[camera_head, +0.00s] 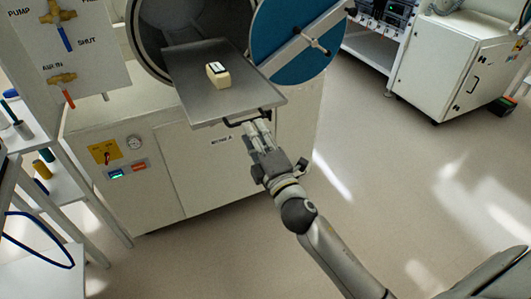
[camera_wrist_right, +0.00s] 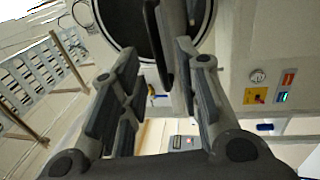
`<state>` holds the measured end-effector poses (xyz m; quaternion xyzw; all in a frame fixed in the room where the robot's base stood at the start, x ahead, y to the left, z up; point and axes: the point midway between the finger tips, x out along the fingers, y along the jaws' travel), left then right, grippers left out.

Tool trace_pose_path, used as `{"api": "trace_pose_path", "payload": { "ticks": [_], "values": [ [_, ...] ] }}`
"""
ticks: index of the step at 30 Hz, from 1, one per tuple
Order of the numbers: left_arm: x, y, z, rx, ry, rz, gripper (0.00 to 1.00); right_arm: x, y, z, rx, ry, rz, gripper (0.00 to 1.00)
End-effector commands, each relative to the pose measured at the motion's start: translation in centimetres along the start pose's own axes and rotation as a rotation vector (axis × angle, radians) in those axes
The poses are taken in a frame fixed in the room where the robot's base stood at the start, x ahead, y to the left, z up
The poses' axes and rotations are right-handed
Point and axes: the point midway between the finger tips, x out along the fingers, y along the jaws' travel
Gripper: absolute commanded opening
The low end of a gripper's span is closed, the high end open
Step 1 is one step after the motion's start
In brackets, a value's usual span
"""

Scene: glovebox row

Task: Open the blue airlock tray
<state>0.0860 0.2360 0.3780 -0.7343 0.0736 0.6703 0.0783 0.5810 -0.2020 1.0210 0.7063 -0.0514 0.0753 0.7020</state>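The airlock tray (camera_head: 190,83) is a flat grey metal plate sticking out of the round opening. Its round blue door (camera_head: 280,45) stands swung aside to the right. A dark bar handle (camera_head: 248,117) is at the tray's front edge. My right gripper (camera_head: 257,133) is at this handle, its fingers pointing to it. In the right wrist view the fingers (camera_wrist_right: 160,60) stand apart, with the dark handle (camera_wrist_right: 158,45) between them; I cannot tell whether they touch it. My left gripper is not in view.
A small cream block (camera_head: 221,82) with a dark and white top lies on the tray. A valve panel (camera_head: 62,45) and a shelf with bottles (camera_head: 43,168) stand at left. A white cabinet (camera_head: 440,75) is at the far right. The floor (camera_head: 400,190) between is clear.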

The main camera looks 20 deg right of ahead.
Motion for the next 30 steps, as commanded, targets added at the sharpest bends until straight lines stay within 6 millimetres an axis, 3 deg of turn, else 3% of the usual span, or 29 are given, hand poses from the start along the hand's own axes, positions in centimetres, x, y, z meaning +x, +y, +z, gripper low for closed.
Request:
{"api": "trace_pose_path", "payload": {
  "ticks": [6, 12, 30],
  "values": [
    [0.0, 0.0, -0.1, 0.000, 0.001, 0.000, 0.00, -4.0, -0.1, 0.0, 0.002, -0.001, -0.003, 0.31],
    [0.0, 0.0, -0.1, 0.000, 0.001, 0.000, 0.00, -6.3, -0.1, 0.0, 0.002, -0.001, -0.002, 0.31],
    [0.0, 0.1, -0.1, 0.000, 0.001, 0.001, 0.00, -7.2, 0.0, 0.0, 0.000, 0.000, 0.000, 0.31]
  ]
}}
